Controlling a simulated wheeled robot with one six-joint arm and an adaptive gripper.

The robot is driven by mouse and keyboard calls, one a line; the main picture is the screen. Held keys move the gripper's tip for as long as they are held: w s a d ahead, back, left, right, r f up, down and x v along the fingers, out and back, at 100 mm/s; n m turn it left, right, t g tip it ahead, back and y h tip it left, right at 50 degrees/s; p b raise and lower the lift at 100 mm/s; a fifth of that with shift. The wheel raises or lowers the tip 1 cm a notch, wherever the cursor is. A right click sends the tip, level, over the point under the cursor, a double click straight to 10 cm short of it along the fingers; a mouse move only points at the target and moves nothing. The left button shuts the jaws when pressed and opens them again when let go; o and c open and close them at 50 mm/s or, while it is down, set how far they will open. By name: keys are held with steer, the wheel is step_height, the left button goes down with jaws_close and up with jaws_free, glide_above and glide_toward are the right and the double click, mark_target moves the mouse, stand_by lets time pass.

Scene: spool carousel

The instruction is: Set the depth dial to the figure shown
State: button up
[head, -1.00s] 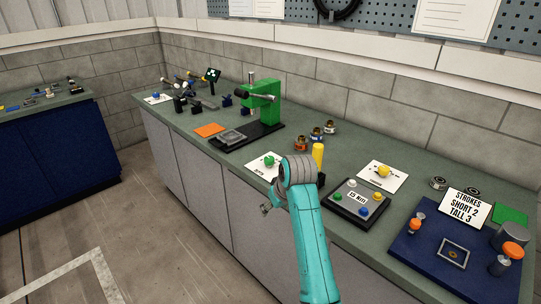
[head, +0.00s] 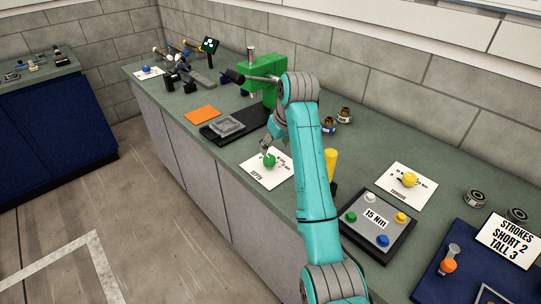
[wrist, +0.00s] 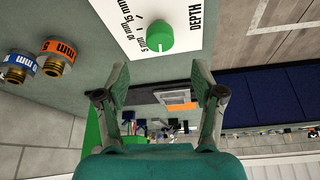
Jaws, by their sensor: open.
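The depth dial is a green round knob (head: 269,160) on a white card (head: 252,178) marked DEPTH, near the bench's front edge. In the wrist view the knob (wrist: 160,36) is at the top centre, with 5, 10 and 15 mm marks at its left. A small white mark shows on the knob's lower edge, on the 5 mm side; its exact setting is hard to tell. My gripper (wrist: 160,88) is open and empty, its fingers apart and not around the knob. In the head view my arm partly hides it beside the dial.
A green press (head: 262,92) stands behind the dial. Brass fittings with an orange 5 mm band (wrist: 52,52) and blue 10 mm band (wrist: 18,64) stand nearby. A yellow post (head: 330,165), a 15 Nm button box (head: 385,240) and the torque dial (head: 408,180) are at the right.

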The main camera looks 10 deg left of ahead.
mark_target(270, 159)
steer(key=x, duration=0.9)
steer(key=shift+f, duration=0.3)
steer(key=c, duration=1.1)
